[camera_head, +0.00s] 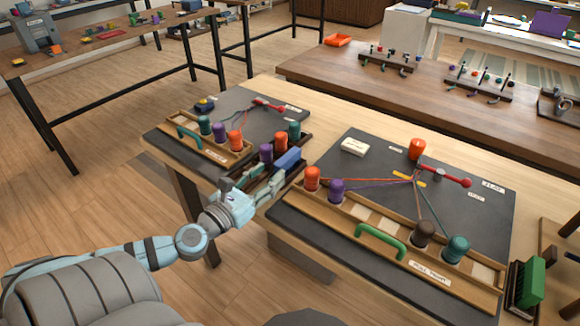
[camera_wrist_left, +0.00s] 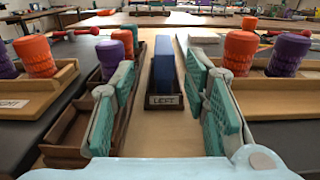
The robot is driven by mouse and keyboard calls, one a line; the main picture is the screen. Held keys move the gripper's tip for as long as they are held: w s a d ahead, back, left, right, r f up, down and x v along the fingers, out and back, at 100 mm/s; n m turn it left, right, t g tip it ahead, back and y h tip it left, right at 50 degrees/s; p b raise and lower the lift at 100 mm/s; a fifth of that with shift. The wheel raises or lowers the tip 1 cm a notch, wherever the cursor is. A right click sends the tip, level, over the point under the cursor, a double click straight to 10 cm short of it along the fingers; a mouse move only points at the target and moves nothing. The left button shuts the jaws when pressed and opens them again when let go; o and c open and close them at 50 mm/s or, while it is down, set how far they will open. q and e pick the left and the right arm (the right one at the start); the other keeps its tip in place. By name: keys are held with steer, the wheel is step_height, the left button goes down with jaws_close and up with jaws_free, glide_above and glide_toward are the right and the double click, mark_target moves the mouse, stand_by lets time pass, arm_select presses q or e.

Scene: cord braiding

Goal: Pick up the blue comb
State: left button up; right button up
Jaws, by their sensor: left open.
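The blue comb (camera_wrist_left: 165,68) stands upright in a small dark holder (camera_wrist_left: 165,101) labelled LEFT, straight ahead in the left wrist view. In the head view the blue comb (camera_head: 288,159) shows just past the fingers, between the two braiding boards. My left gripper (camera_head: 274,180) is open and empty. In the left wrist view its two teal-padded fingers (camera_wrist_left: 163,85) stand to the left and right of the comb, with clear gaps on both sides. The holder is mostly hidden in the head view. My right gripper is not in view.
The right board (camera_head: 340,222) carries orange, purple, brown and teal bobbins with cords. The left board (camera_head: 170,141) has similar bobbins close to my left gripper. A green block-like object (camera_head: 529,281) stands at the right edge. A wooden table (camera_head: 430,100) stands behind.

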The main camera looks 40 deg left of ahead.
mark_target(287, 157)
arm_select(q)
steer(key=w+p, duration=0.1)
steer(key=w, duration=0.1)
steer(key=w+p, duration=0.1)
steer(key=w, duration=0.2)
steer(key=w+r+p, duration=0.1)
steer(key=w+p, duration=0.1)
steer(key=w, duration=0.1)
steer(key=shift+d, duration=0.15)
steer(key=shift+w+f, duration=0.2)
steer(key=shift+f, duration=0.1)
jaws_close()
